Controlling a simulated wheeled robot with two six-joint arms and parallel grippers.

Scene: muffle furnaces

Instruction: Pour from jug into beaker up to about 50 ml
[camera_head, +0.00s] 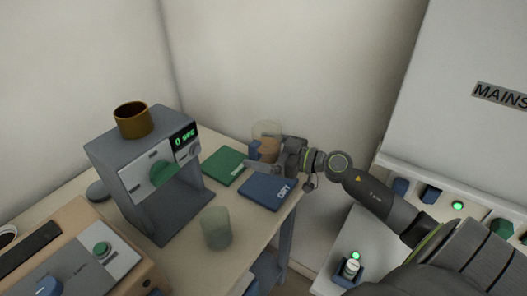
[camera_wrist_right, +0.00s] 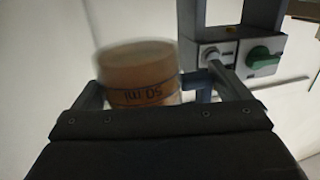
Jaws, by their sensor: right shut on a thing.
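The jug (camera_head: 267,131) is clear, with brown liquid in its lower part and a blue handle. It is at the table's back right edge in the head view. My right gripper (camera_head: 266,160) is shut on the jug. In the right wrist view the jug (camera_wrist_right: 138,72) shows brown with a "50 ml" mark, between my fingers. I cannot tell whether its base touches the table. A pale green translucent beaker (camera_head: 216,228) stands upright near the table's front edge and looks empty. The jug is behind and to the right of the beaker, apart from it. My left gripper is not in view.
A green pad (camera_head: 224,165) and a blue pad (camera_head: 266,191) lie near the jug. A grey machine (camera_head: 150,203) with a brown cup (camera_head: 133,119) on top stands left of the beaker. A tan device (camera_head: 75,256) is at the front left. A wall closes off the back.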

